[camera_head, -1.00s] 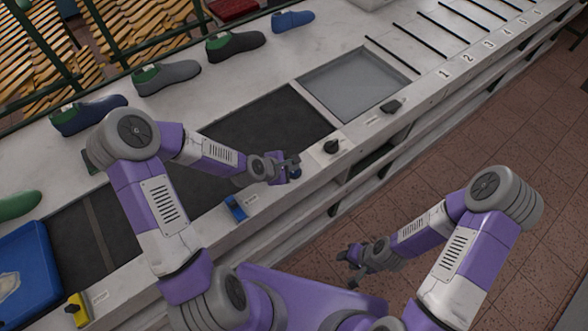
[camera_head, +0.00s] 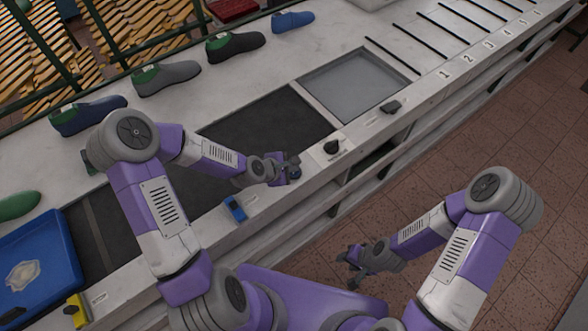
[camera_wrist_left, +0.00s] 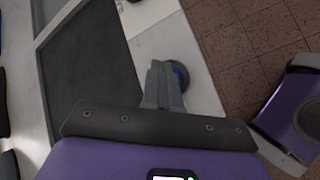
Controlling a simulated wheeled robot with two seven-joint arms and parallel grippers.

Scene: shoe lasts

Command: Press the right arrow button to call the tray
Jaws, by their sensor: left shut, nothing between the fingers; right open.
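My left gripper (camera_head: 293,170) is shut and empty at the front edge of the counter. In the left wrist view its closed fingers (camera_wrist_left: 160,80) point at a round dark button with a blue face (camera_wrist_left: 181,76), partly hidden behind them. I cannot make out an arrow on it, nor whether the fingertips touch it. The blue tray (camera_head: 70,245) lies at the left end of the dark belt (camera_head: 270,130), with a pale patch on its floor. My right gripper (camera_head: 355,258) is open and empty over the tiled floor, away from the counter.
Along the front edge sit a blue switch (camera_head: 235,208), a yellow switch (camera_head: 76,309), a black knob (camera_head: 333,147) and another black control (camera_head: 391,107). Several shoes on lasts line the back. A grey panel (camera_head: 355,85) and numbered slots lie right.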

